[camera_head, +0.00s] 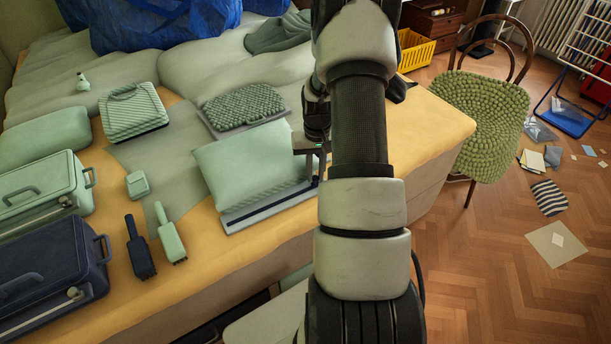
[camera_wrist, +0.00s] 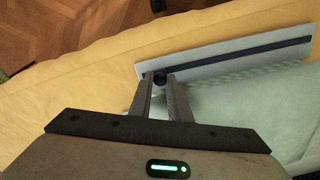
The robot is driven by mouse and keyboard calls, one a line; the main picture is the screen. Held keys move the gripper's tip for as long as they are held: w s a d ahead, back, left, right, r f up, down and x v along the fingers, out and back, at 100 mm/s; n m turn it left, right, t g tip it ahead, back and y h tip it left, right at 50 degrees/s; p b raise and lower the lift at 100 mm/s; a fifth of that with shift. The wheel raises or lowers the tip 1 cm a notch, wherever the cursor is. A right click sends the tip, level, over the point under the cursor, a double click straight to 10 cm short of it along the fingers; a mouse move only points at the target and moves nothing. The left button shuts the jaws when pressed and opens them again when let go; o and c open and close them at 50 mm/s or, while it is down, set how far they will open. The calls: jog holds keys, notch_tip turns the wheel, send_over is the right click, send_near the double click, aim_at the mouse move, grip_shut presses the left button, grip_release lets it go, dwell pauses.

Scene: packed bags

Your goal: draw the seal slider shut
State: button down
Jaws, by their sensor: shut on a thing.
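A pale green padded bag (camera_head: 245,160) lies on the bed, with a flat grey edge strip (camera_head: 240,221) along its near side. A dark seal line (camera_head: 268,203) runs along that strip; it also shows in the wrist view (camera_wrist: 240,55). My gripper (camera_head: 316,180) is at the right end of the seal line in the head view. In the wrist view its fingertips (camera_wrist: 160,80) are shut on a small dark round slider (camera_wrist: 159,76) at the left end of the line. My arm hides part of the bag's right side in the head view.
Left of the bag lie a mint tag (camera_head: 170,240), a navy tag (camera_head: 139,252) and a small mint box (camera_head: 137,185). Green and navy cases (camera_head: 50,275) stand farther left. A knobbly green pouch (camera_head: 243,105) lies behind. The yellow bed edge (camera_head: 440,120) is bare at right.

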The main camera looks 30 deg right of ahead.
jog(key=shift+d, duration=0.3)
jog(key=c, duration=1.6)
grip_release()
jog(key=shift+c, duration=0.2)
jog(key=shift+a+r, duration=0.1)
jog(key=shift+r, duration=0.1)
notch_tip(320, 180, up, 17)
jog(key=p, duration=0.2)
jog(key=shift+p, duration=0.4)
